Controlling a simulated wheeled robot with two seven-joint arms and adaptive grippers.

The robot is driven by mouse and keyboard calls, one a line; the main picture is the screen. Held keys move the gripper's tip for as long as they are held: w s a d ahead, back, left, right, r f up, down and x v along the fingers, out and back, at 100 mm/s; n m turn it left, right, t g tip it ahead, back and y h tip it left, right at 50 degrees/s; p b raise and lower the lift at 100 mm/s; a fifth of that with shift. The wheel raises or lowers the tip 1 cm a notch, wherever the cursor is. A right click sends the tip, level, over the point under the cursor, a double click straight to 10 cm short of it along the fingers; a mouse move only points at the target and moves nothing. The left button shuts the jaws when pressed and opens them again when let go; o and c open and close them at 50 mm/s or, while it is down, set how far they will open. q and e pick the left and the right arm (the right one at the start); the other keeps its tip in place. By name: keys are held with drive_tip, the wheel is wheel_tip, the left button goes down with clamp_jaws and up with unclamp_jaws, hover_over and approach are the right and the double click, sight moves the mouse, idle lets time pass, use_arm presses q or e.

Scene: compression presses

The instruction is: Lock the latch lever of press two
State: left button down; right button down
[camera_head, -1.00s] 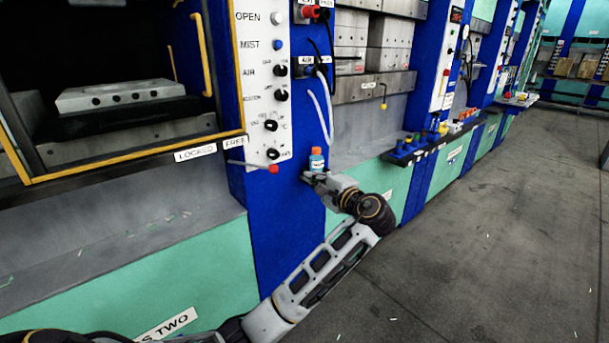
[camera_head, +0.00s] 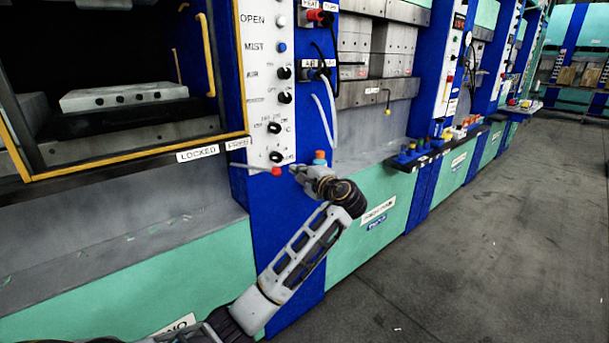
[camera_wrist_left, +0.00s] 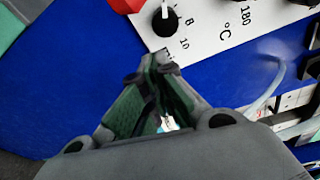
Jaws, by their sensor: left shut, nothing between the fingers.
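The latch lever (camera_head: 252,168) of the press is a thin pale rod with a red ball (camera_head: 276,171) at its right end. It sticks out to the right, roughly level, under the LOCKED (camera_head: 198,153) and FREE (camera_head: 238,144) labels. My left gripper (camera_head: 295,171) is shut and empty, just right of the red ball, with a small gap showing between them. In the left wrist view its fingertips (camera_wrist_left: 156,62) meet in front of the blue column. A red shape at the top edge of that view (camera_wrist_left: 125,4) looks like the ball. My right gripper is not in view.
The white control panel (camera_head: 262,80) with knobs is above the lever. A pale hose (camera_head: 330,110) hangs to the right. Open floor (camera_head: 480,240) lies at right.

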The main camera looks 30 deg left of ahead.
use_arm(q)
drive_tip(key=s, duration=0.3)
drive_tip(key=shift+s+a+r+b, duration=0.2)
drive_tip(key=shift+a+r+b, duration=0.15)
drive_tip(key=shift+b, duration=0.05)
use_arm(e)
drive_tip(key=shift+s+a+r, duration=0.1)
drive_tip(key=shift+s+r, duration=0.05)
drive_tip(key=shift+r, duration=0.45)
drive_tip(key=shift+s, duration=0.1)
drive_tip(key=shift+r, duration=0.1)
